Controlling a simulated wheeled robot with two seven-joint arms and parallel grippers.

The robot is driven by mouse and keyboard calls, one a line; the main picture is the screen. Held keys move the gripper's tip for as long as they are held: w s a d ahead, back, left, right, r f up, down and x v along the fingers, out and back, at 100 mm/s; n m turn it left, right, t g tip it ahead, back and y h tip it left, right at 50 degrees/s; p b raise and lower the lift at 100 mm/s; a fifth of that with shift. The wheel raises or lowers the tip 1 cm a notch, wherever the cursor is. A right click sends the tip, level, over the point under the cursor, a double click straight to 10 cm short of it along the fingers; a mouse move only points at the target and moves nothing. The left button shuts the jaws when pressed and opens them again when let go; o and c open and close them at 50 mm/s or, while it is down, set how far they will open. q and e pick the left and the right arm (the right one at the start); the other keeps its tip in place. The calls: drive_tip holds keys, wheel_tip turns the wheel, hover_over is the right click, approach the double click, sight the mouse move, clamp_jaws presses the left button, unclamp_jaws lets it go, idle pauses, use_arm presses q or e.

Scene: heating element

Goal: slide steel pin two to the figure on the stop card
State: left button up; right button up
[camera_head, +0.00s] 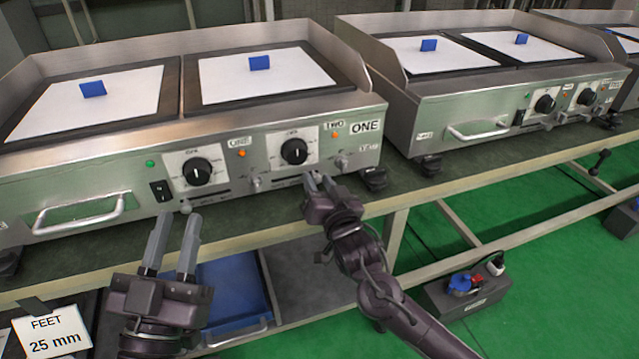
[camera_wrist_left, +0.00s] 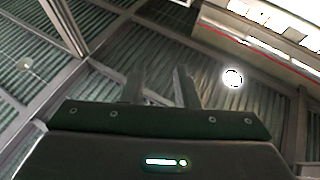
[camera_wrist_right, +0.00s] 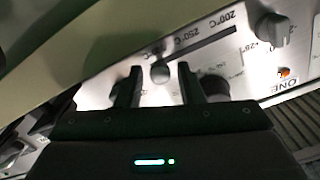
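Steel pin two shows as a small rounded steel head (camera_head: 307,176) below dial two (camera_head: 294,151) on the front of griddle ONE. In the right wrist view the pin (camera_wrist_right: 160,72) stands by a dark slot marked 200°C and 250°C. My right gripper (camera_head: 319,180) is close to the panel; its fingers (camera_wrist_right: 160,80) are apart, with the pin head visible between them. I cannot tell whether either finger touches it. My left gripper (camera_head: 179,218) is open and empty, in front of the bench edge below dial one (camera_head: 197,171). No stop card is readable in these views.
Another steel ball-headed pin (camera_head: 186,207) is below dial one. A card (camera_head: 50,337) at lower left reads FEET 25 mm. Steel handle (camera_head: 80,214) and black feet (camera_head: 373,178) stick out near the bench edge. A second griddle (camera_head: 480,95) stands to the right.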

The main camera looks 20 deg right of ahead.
clamp_jaws()
